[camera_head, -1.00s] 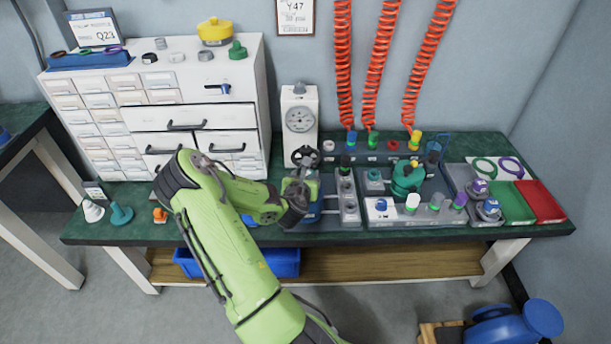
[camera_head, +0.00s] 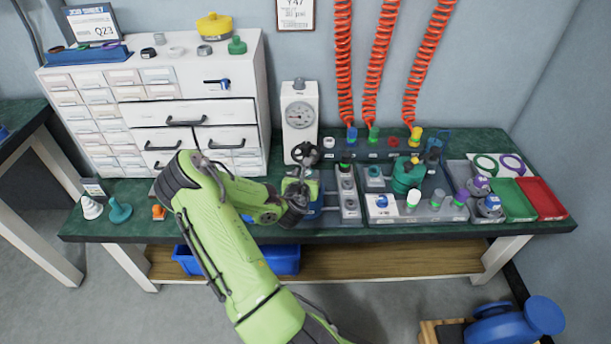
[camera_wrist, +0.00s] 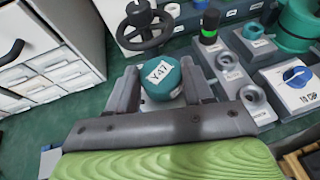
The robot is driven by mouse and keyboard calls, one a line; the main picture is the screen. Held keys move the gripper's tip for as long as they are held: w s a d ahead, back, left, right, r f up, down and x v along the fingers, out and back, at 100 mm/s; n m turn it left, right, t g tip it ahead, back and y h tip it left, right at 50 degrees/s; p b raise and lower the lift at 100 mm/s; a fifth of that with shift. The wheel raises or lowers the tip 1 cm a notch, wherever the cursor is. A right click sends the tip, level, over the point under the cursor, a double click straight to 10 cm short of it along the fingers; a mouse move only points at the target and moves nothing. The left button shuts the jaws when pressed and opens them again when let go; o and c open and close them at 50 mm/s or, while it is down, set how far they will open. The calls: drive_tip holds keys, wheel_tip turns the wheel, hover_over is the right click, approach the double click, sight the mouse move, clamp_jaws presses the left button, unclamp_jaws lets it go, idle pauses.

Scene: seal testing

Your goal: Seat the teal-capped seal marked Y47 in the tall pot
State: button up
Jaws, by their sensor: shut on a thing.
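The teal-capped seal (camera_wrist: 160,76) shows in the wrist view with a white label reading Y47 on its rounded top. My gripper (camera_wrist: 163,88) is shut on it, one finger on each side of the cap. The seal's lower part is hidden below the cap. In the head view my gripper (camera_head: 299,190) is over the bench, just in front of the black handwheel (camera_head: 305,154), and the seal cannot be made out there. Whether a pot lies under the seal cannot be told; I cannot identify the tall pot for certain.
The handwheel (camera_wrist: 145,28) stands just beyond the seal in the wrist view. A grey block with round sockets (camera_head: 349,205) is to its right, and a green pot-like body (camera_head: 406,178) farther right. The white drawer cabinet (camera_head: 190,130) stands left. A gauge (camera_head: 299,115) rises behind.

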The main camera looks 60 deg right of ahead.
drive_tip(key=shift+f+b, duration=0.35)
drive_tip(key=shift+f, duration=0.2)
drive_tip(key=o, duration=1.5)
drive_tip(key=shift+a, duration=0.1)
